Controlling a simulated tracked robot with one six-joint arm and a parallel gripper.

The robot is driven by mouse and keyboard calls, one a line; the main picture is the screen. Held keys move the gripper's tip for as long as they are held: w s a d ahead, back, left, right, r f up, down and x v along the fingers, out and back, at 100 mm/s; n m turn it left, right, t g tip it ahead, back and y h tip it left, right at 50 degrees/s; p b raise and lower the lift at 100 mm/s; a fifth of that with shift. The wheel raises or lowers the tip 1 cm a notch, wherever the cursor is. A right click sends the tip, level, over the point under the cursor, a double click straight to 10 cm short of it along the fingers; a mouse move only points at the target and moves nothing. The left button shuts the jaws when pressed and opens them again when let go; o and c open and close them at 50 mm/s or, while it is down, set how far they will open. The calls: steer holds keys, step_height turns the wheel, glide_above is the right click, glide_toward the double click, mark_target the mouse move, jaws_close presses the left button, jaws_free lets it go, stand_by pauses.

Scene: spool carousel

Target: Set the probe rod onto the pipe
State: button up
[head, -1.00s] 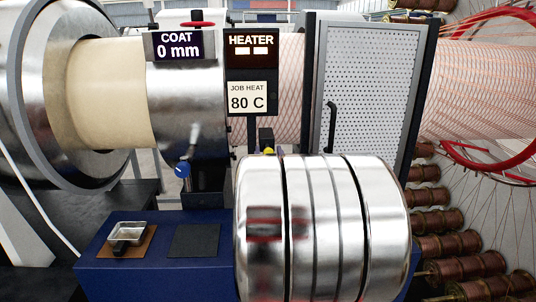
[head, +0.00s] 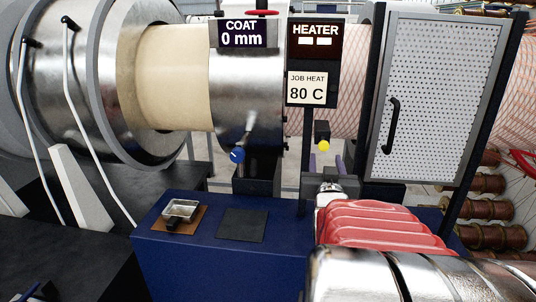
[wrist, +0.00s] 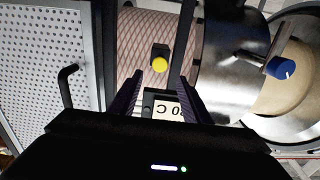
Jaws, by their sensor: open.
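A short dark piece with a round yellow end (head: 322,140) stands out in front of the pipe, below the heater sign; it may be the probe rod, but I cannot tell for sure. It also shows in the wrist view (wrist: 160,62), beyond my fingertips and roughly between their lines. The pipe (head: 350,112) has a red criss-cross winding here and is smooth cream (head: 170,75) further left. My gripper (head: 326,163) is open and empty, just below the yellow-ended piece in the head view. Its two dark purple fingers (wrist: 157,90) are spread apart in the wrist view.
The heater sign (head: 314,42) stands close to the pipe. A perforated door (head: 440,90) is at right, a blue knob (head: 237,156) at left.

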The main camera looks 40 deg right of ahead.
steer(key=shift+v, duration=1.5)
steer(key=w+a+r+n+t+y, duration=0.1)
steer(key=w+a+r+n+y, duration=0.15)
steer(key=w+a+n, duration=0.4)
steer(key=w+a+f+g+y, duration=0.1)
steer(key=a+f+y, duration=0.15)
steer(key=a, duration=0.35)
steer(key=w+a+f+y, duration=0.2)
steer(key=a+f, duration=0.1)
steer(key=a, duration=0.3)
steer(key=s+a+f+n+g+y, duration=0.1)
steer(key=s+a+f+g+y, duration=0.2)
steer(key=s+a, duration=0.4)
steer(key=s+a+f+n+g+y, duration=0.2)
steer(key=s+a+f, duration=0.3)
steer(key=a, duration=1)
steer(key=s+g+y, duration=0.1)
steer(key=s, duration=0.2)
steer(key=shift+f+y, duration=0.3)
steer(key=shift+f, duration=0.1)
steer(key=shift+c, duration=0.4)
